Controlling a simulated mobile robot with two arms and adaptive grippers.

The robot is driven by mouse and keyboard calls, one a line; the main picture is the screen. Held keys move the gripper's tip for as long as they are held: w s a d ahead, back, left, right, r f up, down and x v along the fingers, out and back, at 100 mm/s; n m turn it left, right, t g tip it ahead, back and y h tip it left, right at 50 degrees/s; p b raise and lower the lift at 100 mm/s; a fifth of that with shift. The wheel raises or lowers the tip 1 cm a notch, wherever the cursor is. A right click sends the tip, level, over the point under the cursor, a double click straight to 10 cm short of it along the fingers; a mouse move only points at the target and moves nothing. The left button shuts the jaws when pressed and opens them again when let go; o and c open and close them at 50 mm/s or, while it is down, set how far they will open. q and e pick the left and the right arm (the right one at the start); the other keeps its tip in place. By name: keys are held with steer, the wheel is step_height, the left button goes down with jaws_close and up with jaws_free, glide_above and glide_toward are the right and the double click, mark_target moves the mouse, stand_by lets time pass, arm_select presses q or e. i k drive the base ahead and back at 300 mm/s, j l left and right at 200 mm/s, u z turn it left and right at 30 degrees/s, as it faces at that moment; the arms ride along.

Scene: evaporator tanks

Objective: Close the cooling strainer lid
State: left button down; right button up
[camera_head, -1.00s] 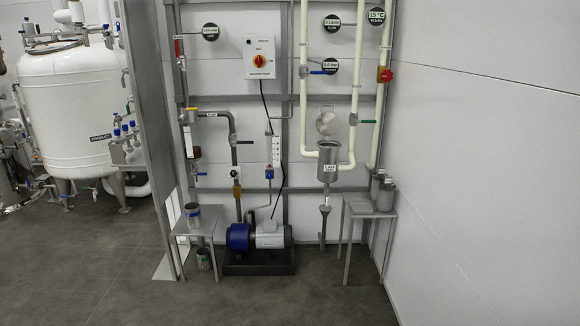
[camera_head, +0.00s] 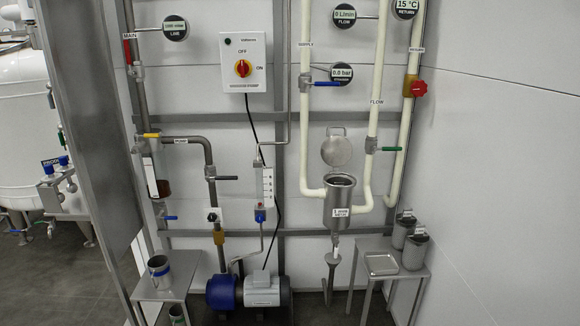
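The cooling strainer (camera_head: 338,205) is a steel cylinder with a white label, set between two cream pipes right of the picture's middle. Its round lid (camera_head: 337,150) stands open, raised upright above the back of the rim, with a small handle at its top. The strainer's mouth is uncovered and dark inside. Neither of my grippers shows in the head view.
A small steel table (camera_head: 376,244) with a tray and two lidded canisters (camera_head: 415,248) stands right of the strainer. A pump (camera_head: 262,289) and another small table (camera_head: 166,284) stand left. The grey floor is open at lower left.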

mark_target(336, 150)
steer(key=i+j+z, duration=0.1)
steer(key=i+z, duration=0.15)
steer(key=i, duration=0.3)
steer(key=i+j+z, duration=0.25)
steer(key=i, duration=0.25)
steer(key=i+j+z, duration=0.25)
steer(key=i, duration=0.25)
